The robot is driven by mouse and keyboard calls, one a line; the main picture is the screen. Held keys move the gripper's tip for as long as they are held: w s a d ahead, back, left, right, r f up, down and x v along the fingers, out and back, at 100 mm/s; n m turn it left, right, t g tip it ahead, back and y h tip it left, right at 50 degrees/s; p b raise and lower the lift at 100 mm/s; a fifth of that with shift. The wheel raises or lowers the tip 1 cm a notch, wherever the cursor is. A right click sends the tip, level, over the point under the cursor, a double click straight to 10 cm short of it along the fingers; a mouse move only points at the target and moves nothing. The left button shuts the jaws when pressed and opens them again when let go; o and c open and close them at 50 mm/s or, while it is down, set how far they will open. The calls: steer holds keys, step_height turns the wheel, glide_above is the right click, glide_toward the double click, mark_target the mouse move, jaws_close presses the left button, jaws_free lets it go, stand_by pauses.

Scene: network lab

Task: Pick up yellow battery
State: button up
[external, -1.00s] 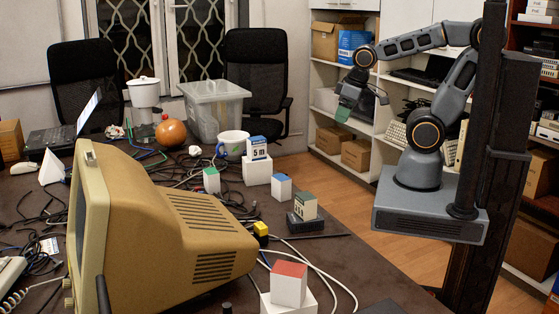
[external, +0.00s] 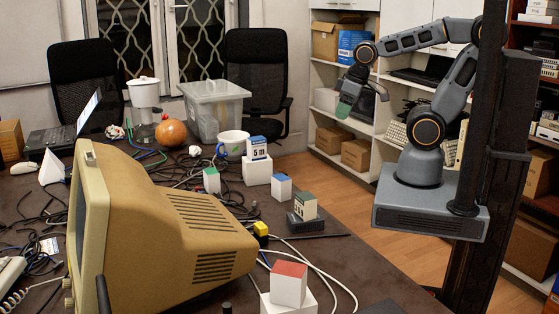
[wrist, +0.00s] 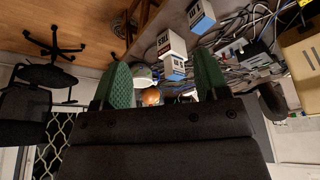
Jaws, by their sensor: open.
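A small yellow-topped object (external: 261,229) stands on the table beside the beige monitor in the external view. It may be the yellow battery, but it is too small to tell. A bit of yellow (wrist: 303,3) shows at the top edge of the wrist view; I cannot tell if it is the same thing. My gripper (external: 343,108) hangs in the air beyond the table's right edge, far from the yellow object. In the wrist view my gripper (wrist: 162,66) has its two green fingers wide apart, with nothing held between them.
The beige monitor (external: 170,225) fills the near left of the table. Colour-topped blocks, such as a red-topped one (external: 289,284), stand along the right side. A mug (external: 233,143), a clear bin (external: 213,110) and many cables lie farther back. Floor (external: 345,186) is open between table and shelves.

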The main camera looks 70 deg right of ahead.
steer(key=shift+c, duration=0.4)
steer(key=shift+c, duration=0.8)
